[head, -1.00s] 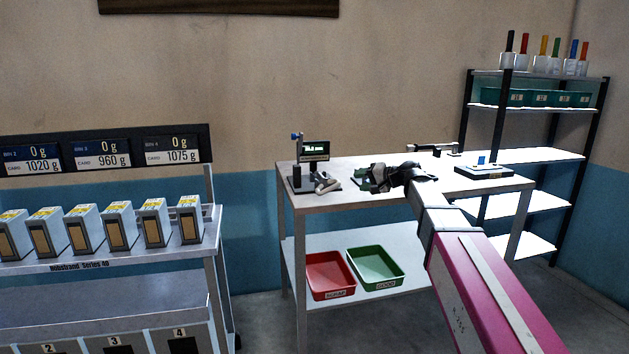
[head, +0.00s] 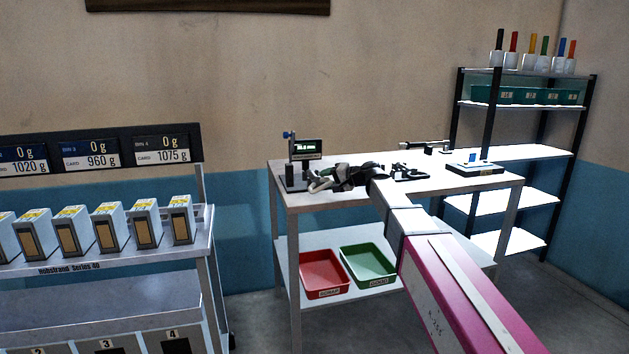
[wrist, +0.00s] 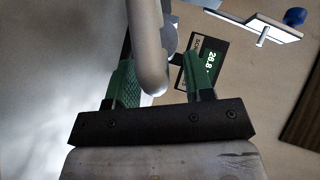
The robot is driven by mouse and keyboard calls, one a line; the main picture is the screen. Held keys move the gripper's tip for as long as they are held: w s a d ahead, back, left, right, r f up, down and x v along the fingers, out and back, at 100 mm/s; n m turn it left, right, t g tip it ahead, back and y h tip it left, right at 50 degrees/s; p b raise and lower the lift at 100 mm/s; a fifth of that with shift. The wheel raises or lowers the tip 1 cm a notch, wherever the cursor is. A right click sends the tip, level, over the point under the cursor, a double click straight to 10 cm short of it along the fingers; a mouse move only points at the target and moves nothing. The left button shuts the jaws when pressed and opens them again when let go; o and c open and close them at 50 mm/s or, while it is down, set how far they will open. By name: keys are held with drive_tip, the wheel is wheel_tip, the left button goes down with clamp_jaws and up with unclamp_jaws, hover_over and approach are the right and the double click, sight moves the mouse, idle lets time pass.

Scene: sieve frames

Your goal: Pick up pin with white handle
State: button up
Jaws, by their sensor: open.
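The pin's pale, rounded handle (wrist: 148,45) shows large in the wrist view, with its near end between my green fingers and closer to the left one. In the head view the pale handle (head: 318,184) lies at the left end of the workbench, beside the gauge stand. My gripper (head: 328,178) reaches left over the bench at the handle. In the wrist view my gripper (wrist: 162,82) is open around the handle's end; I cannot tell whether a finger touches it. The pin's far end is hidden.
A gauge stand with a lit display (head: 306,149) stands just behind the handle; the display (wrist: 205,65) also shows in the wrist view. Other small tools (head: 410,173) and a device (head: 475,168) are farther right on the bench. Red (head: 324,289) and green (head: 385,279) trays sit below.

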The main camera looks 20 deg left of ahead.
drive_tip(key=shift+w+a, duration=0.1)
drive_tip(key=shift+a, duration=0.1)
clamp_jaws()
